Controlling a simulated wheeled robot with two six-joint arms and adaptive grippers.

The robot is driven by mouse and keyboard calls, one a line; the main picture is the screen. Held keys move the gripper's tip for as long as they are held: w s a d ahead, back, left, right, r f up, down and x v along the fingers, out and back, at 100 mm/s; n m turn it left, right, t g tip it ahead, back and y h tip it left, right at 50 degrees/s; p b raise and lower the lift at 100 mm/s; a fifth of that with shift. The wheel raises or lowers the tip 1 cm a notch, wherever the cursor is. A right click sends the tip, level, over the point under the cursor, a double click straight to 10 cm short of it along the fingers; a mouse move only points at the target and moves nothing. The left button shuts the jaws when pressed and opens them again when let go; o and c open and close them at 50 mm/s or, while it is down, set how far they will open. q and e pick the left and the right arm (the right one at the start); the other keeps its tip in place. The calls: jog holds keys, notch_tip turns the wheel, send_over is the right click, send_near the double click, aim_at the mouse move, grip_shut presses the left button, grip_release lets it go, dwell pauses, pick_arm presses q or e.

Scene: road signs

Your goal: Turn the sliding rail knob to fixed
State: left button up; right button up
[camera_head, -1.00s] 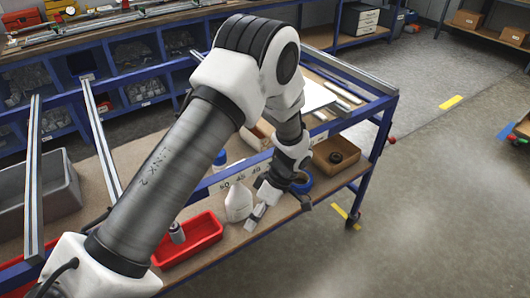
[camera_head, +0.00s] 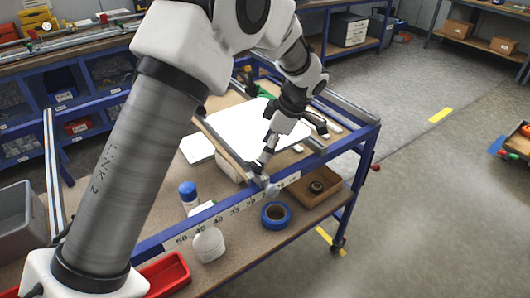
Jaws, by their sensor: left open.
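The front rail (camera_head: 217,209) of the blue-framed bench carries a numbered scale strip. A small grey block (camera_head: 270,188) sits on this rail; it may be the sliding rail knob, but its setting is too small to read. My left gripper (camera_head: 292,150) is open and empty above the rail's right part. Its one fingertip is close to the grey block, and I cannot tell whether they touch. The other finger points right, over the bench top. A red knob (camera_head: 375,167) shows at the bench's right end, apart from the gripper. My right gripper is out of view.
Below the rail, the lower shelf holds a white bottle (camera_head: 208,243), a blue tape roll (camera_head: 276,215), a brown box (camera_head: 308,190) and a red tray (camera_head: 165,275). A white board (camera_head: 235,125) lies behind the rail. The floor to the right is mostly clear.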

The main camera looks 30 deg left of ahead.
aim_at(259, 162)
pick_arm(q)
jog(key=s+f, duration=0.1)
jog(key=a+f, duration=0.1)
jog(key=shift+s+a+f+p, duration=0.1)
jog(key=shift+s+f+p, duration=0.2)
jog(key=shift+s+f, duration=0.05)
jog(key=f, duration=0.2)
jog(key=w, duration=0.1)
jog(key=shift+a+f, duration=0.4)
jog(key=shift+s+r, duration=0.25)
jog(key=shift+c, duration=0.6)
jog(key=c, duration=1)
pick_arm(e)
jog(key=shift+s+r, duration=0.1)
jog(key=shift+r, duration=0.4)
pick_arm(q)
jog(key=shift+f, duration=0.1)
